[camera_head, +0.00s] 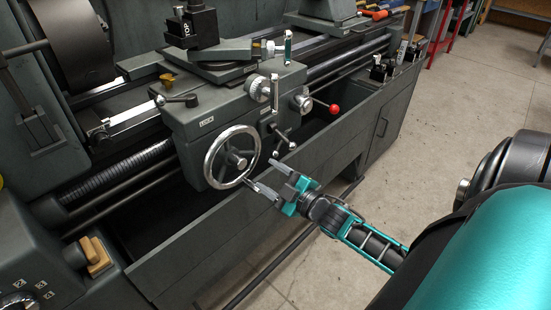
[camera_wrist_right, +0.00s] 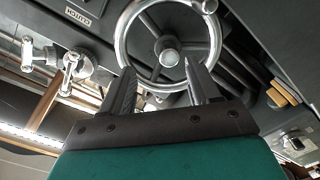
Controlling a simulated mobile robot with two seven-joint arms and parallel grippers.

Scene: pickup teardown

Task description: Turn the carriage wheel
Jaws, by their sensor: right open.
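The carriage wheel (camera_head: 209,163) is a shiny metal handwheel with a hub on the front of the grey lathe carriage. In the right wrist view the carriage wheel (camera_wrist_right: 219,41) fills the upper middle, with its hub between the fingers. My right gripper (camera_head: 259,172) is open and empty at the wheel's lower right side, its two fingers pointing at the rim. In the right wrist view the right gripper (camera_wrist_right: 168,88) has its fingers apart before the lower rim; I cannot tell whether they touch it. My left gripper is not in view.
Metal levers (camera_head: 283,140) and a red-knobbed lever (camera_head: 333,109) stick out right of the wheel. A long grey chip tray (camera_head: 190,258) runs below the carriage. A tool post (camera_head: 191,25) stands on top. The concrete floor (camera_head: 300,268) in front is bare.

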